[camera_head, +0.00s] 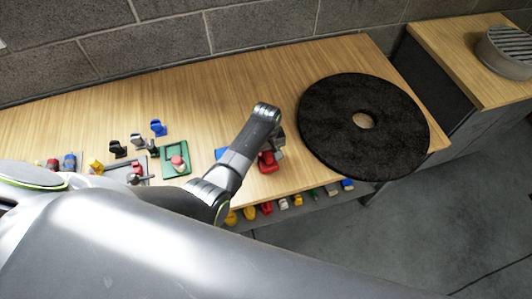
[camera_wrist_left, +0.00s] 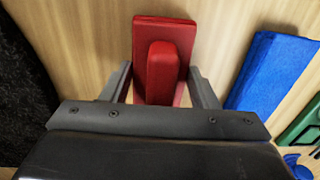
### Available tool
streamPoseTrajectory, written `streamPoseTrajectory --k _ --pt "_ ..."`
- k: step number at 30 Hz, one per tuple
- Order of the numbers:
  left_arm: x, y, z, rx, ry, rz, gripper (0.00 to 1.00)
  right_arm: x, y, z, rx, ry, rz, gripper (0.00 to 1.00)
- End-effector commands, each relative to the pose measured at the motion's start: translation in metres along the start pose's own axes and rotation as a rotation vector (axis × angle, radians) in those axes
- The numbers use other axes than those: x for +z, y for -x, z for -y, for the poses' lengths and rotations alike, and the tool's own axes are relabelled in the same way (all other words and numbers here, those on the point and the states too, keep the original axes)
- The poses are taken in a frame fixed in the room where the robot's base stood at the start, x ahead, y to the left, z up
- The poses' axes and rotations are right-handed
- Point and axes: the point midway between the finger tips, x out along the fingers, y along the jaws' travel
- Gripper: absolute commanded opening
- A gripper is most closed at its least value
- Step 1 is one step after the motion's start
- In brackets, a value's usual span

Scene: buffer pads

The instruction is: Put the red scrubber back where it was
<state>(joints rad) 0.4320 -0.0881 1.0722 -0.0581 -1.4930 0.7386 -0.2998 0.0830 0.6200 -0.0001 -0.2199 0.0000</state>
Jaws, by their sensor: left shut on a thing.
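The red scrubber (camera_head: 268,163) is a flat red pad with a raised red handle. It is near the front edge of the wooden table in the head view. It also shows at the top centre of the left wrist view (camera_wrist_left: 180,35). My left gripper (camera_wrist_left: 163,84) is shut on its handle, with one finger on each side. In the head view my left wrist hides part of the scrubber. I cannot tell whether the pad touches the wood. My right gripper is not in view.
A large black round pad (camera_head: 325,120) with a centre hole lies right of the scrubber. A blue block (camera_wrist_left: 265,72) lies beside it on the other side. A green square frame (camera_head: 167,155) and several small coloured tools are farther left. Several coloured items sit on a lower shelf.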

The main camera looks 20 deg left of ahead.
Motion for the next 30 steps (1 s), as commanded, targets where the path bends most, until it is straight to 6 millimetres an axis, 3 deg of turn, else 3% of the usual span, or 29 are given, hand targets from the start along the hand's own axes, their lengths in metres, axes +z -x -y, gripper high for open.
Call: streamPoseTrajectory --k 14,15,19,30 --pt "-0.0004 -0.0096 -0.0001 0.001 0.000 -0.001 0.36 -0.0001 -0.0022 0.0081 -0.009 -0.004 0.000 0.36" --pt "-0.0004 -0.0089 -0.0002 0.001 0.000 -0.001 0.58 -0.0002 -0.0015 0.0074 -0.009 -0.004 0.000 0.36" --pt "-0.0003 -0.0086 -0.0001 0.001 0.000 -0.001 0.75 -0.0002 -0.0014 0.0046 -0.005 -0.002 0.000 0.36" --pt "-0.0002 -0.0037 -0.0002 0.001 0.000 -0.001 0.76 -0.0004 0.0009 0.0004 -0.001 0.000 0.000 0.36"
